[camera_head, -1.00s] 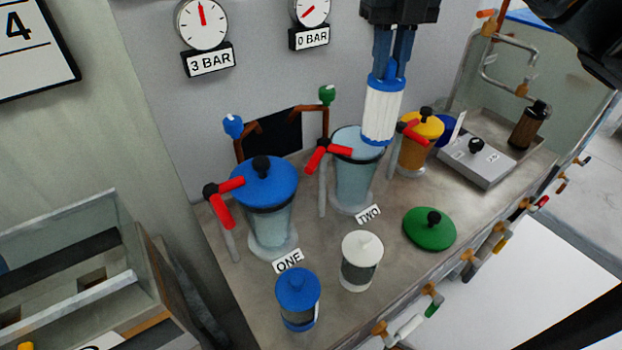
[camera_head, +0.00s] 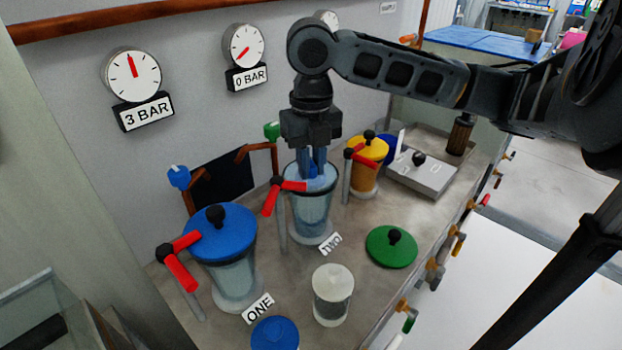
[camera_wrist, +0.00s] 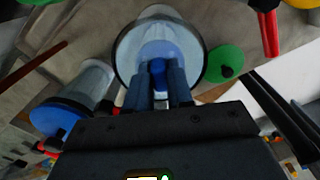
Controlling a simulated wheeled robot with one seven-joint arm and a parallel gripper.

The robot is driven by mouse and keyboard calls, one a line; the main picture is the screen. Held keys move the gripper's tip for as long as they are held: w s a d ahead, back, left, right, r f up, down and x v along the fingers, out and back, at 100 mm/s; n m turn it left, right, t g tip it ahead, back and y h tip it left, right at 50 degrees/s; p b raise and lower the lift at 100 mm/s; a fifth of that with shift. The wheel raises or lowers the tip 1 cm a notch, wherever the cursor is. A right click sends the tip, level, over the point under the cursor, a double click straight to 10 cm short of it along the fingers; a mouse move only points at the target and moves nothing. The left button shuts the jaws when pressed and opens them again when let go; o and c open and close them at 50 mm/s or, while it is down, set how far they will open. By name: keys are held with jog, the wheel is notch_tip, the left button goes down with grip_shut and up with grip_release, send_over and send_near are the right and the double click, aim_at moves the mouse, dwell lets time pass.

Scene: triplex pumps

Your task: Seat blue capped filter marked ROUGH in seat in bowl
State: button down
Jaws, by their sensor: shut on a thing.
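The open clear bowl (camera_head: 311,215) of housing TWO stands on the bench. My gripper (camera_head: 314,168) points straight down into its mouth, its blue fingers shut on the knob of the blue capped filter (camera_head: 320,182). In the wrist view the filter's blue cap (camera_wrist: 158,50) shows inside the bowl's rim (camera_wrist: 119,60), with my fingers (camera_wrist: 158,85) on either side of its knob. The filter's body is mostly hidden in the bowl. I cannot tell whether its bottom touches the seat, and no marking on it is readable.
Housing ONE with a blue lid (camera_head: 219,234) stands left, with red valve handles (camera_head: 180,262) beside it. A yellow-lidded housing (camera_head: 365,160) is close on the right. A green lid (camera_head: 391,247), a white-capped filter (camera_head: 332,294) and another blue-capped filter (camera_head: 275,335) are in front.

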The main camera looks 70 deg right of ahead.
aim_at(311, 179)
jog(key=shift+a+f, duration=0.1)
jog(key=shift+f, duration=1.9)
jog(key=c, duration=1)
grip_release()
jog(key=shift+r, duration=0.15)
notch_tip(311, 179, up, 12)
jog(key=shift+f, duration=0.1)
